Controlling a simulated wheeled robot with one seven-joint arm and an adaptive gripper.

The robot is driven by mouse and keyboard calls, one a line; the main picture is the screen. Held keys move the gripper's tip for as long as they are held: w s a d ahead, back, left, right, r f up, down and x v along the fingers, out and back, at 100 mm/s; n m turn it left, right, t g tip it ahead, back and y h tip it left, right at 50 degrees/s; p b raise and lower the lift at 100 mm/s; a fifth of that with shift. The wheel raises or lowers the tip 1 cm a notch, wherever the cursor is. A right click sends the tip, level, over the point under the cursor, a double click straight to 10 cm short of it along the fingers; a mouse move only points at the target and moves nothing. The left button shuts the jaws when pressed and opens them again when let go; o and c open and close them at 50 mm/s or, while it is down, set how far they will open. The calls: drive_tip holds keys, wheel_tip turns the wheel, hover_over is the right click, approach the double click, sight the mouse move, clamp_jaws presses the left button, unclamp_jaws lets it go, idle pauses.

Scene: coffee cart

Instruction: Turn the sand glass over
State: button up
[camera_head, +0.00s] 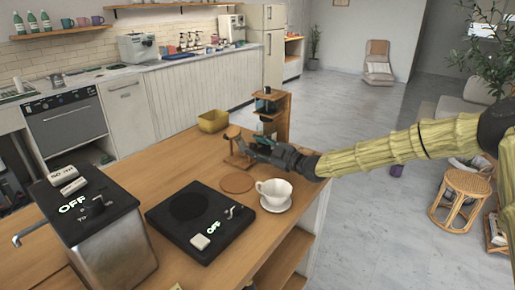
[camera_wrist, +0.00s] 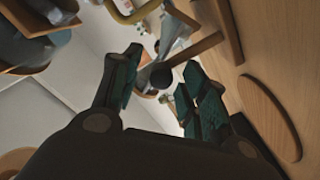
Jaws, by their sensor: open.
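A small wooden piece with a round top and a lower base (camera_head: 234,132) stands on the wooden counter, left of my gripper. It looks like the sand glass, but its middle is partly hidden and I cannot tell its glass or sand. My gripper (camera_head: 252,144) reaches in from the right at about its height, close to its right side. In the wrist view my gripper (camera_wrist: 160,80) has its two dark green fingers spread apart. A wooden bar with a dark round end shows between and beyond them; I cannot tell whether anything touches.
A tall wooden stand (camera_head: 283,117) with dark glassware rises just behind my gripper. A yellow container (camera_head: 213,121) is at the back left. A round wooden coaster (camera_head: 237,183), a white cup (camera_head: 274,191) and a black appliance (camera_head: 173,225) are in front. A metal machine (camera_head: 115,250) stands front left.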

drive_tip(key=shift+w+f, duration=0.1)
clamp_jaws()
drive_tip(key=shift+m+p, duration=0.4)
drive_tip(key=shift+m, duration=2.6)
drive_tip(key=shift+c, duration=0.4)
unclamp_jaws()
